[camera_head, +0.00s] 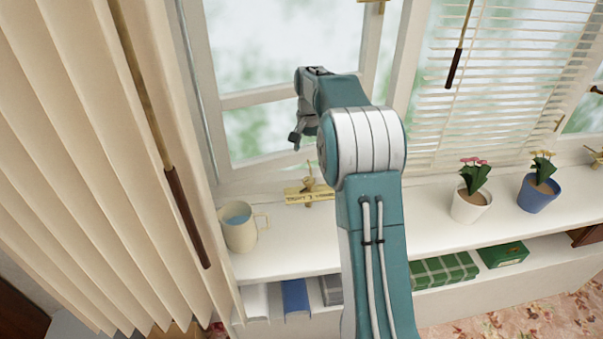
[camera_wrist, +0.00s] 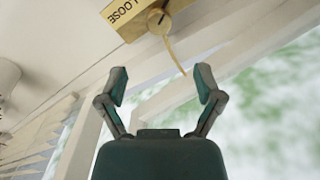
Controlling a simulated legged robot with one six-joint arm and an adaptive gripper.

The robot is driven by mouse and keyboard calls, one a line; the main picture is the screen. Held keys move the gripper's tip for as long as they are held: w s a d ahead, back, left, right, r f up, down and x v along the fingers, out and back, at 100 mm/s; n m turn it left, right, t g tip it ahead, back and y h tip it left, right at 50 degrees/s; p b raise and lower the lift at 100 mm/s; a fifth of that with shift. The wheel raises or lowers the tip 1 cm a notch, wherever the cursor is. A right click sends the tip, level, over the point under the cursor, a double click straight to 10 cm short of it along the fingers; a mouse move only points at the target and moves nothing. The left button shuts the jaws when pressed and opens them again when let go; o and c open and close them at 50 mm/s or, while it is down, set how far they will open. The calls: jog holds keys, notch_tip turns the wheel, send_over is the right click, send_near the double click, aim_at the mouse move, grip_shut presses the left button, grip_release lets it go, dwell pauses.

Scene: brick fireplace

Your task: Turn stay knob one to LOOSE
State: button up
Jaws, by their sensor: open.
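Stay knob one (camera_head: 309,184) is a small brass knob on a brass plate (camera_head: 295,196) on the white sill below the window. In the wrist view, the knob (camera_wrist: 158,20) sits at the top on the plate (camera_wrist: 128,14), where the word LOOSE is readable. A thin curved brass arm runs from the knob down towards the gap between my fingertips. My gripper (camera_wrist: 162,82) is open and empty, its two fingers spread. In the head view, my gripper (camera_head: 297,135) hangs above the plate; its far finger is hard to make out.
A cream mug (camera_head: 238,235) stands left of the plate. Two potted flowers, white (camera_head: 468,207) and blue (camera_head: 538,194), stand at the right. A pleated curtain (camera_head: 90,150) with a hanging wand (camera_head: 187,215) fills the left. Blinds (camera_head: 495,90) hang at the right.

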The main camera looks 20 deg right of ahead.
aim_at(309, 179)
notch_tip(309, 179, down, 10)
jog(key=shift+s+f, duration=0.1)
jog(key=shift+f, duration=0.05)
dwell(0.3)
jog(key=c, duration=1.2)
